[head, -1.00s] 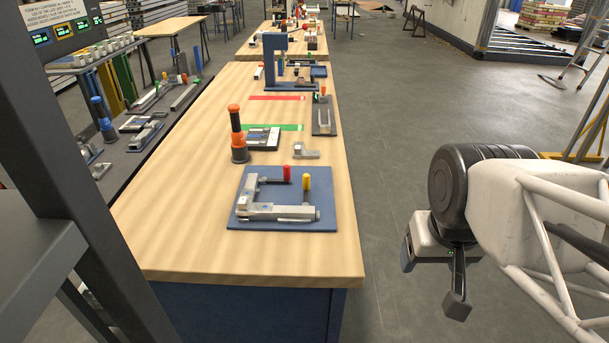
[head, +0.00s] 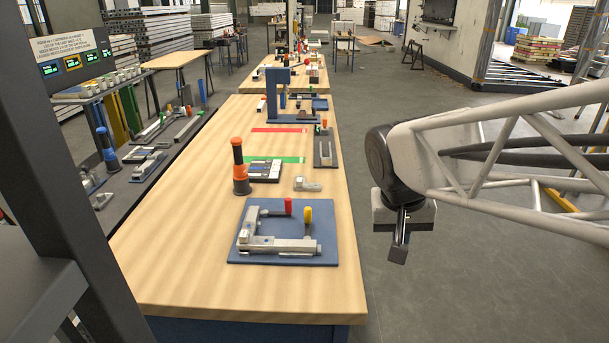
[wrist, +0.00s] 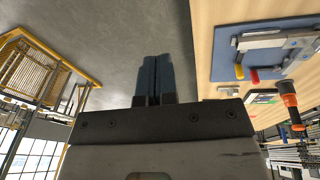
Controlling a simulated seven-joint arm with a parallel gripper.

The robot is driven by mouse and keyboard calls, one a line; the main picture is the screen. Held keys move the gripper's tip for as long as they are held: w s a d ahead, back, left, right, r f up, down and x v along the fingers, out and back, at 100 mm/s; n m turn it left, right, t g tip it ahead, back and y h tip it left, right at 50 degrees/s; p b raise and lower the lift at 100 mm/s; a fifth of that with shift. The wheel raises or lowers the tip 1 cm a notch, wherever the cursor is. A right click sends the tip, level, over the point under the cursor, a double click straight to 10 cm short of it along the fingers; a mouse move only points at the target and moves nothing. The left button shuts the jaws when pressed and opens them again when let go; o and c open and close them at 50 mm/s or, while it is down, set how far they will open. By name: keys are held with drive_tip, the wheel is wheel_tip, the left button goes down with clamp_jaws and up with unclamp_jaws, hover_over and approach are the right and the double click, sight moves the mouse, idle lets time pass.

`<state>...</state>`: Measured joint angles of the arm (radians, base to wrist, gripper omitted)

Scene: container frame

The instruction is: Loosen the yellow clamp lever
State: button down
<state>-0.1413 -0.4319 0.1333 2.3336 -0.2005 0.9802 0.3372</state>
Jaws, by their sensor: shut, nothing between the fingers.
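The yellow clamp lever (head: 308,216) stands upright at the right end of a grey metal clamp (head: 280,244). The clamp sits on a blue base plate (head: 330,257) near the front of the wooden table. A red-handled lever (head: 288,207) stands just left of it. My gripper (head: 398,253) hangs right of the table, over the floor, apart from the clamp. Its fingers (wrist: 153,80) are together and empty.
An orange and black upright tool (head: 240,167) stands behind the clamp at left. A small grey block (head: 307,184) and a blue upright frame (head: 277,92) lie farther back. The table front (head: 200,280) is bare. A dark post stands at left.

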sight(308, 225)
drive_tip(key=w+a+f+m+t+h, duration=0.1)
drive_tip(key=w+a+f, duration=0.4)
drive_tip(key=w+a, duration=0.9)
drive_tip(key=w+a+f+m+t+h, duration=0.1)
drive_tip(key=w+a+f+h, duration=0.2)
drive_tip(key=w+a, duration=1.2)
wheel_tip(308, 225, down, 2)
drive_tip(key=shift+a+f+h, duration=0.2)
drive_tip(key=shift+f+h, duration=0.05)
drive_tip(key=shift+h, duration=0.15)
drive_tip(key=shift+w+d+f, duration=0.1)
drive_tip(key=x, duration=1)
drive_tip(key=shift+d+f, duration=0.1)
drive_tip(key=shift+s+d, duration=0.15)
drive_tip(key=shift+d, duration=0.35)
drive_tip(key=shift+s+d, duration=0.15)
drive_tip(key=shift+d, duration=0.4)
drive_tip(key=shift+s+d, duration=0.15)
drive_tip(key=shift+d, duration=0.65)
